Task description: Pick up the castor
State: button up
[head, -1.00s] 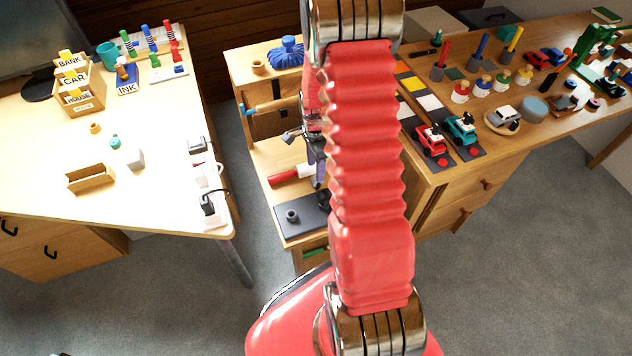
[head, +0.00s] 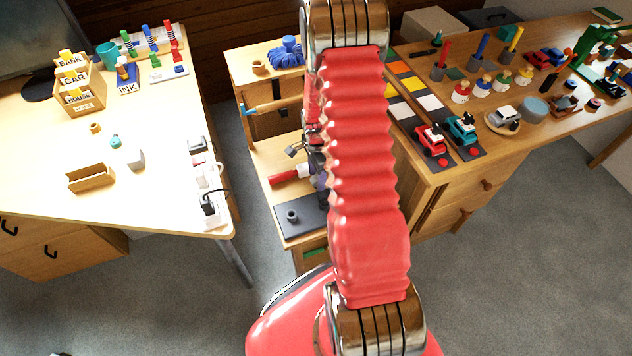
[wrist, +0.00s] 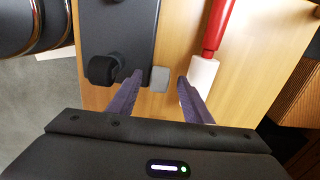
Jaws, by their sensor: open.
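A small grey rounded piece (wrist: 159,79), which looks like the castor's wheel, shows in the wrist view between the tips of my gripper (wrist: 160,75). The two purple fingers are apart with the grey piece between them, and I cannot tell how far below the tips it lies. A black round socket-like piece (wrist: 103,69) sits left of the left finger, at the end of a dark plate (wrist: 117,25). In the head view the plate (head: 318,219) lies on the lower wooden shelf, while my red arm hides the grey piece and most of my gripper.
A red-handled tool with a white end (wrist: 203,74) lies close by the right finger. The wooden shelf (wrist: 178,30) is bare between plate and tool. A white-topped desk (head: 60,165) stands left, and a toy-covered workbench (head: 500,150) stands right.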

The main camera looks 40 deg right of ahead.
jog(key=shift+f, duration=0.65)
jog(key=shift+c, duration=0.3)
grip_shut()
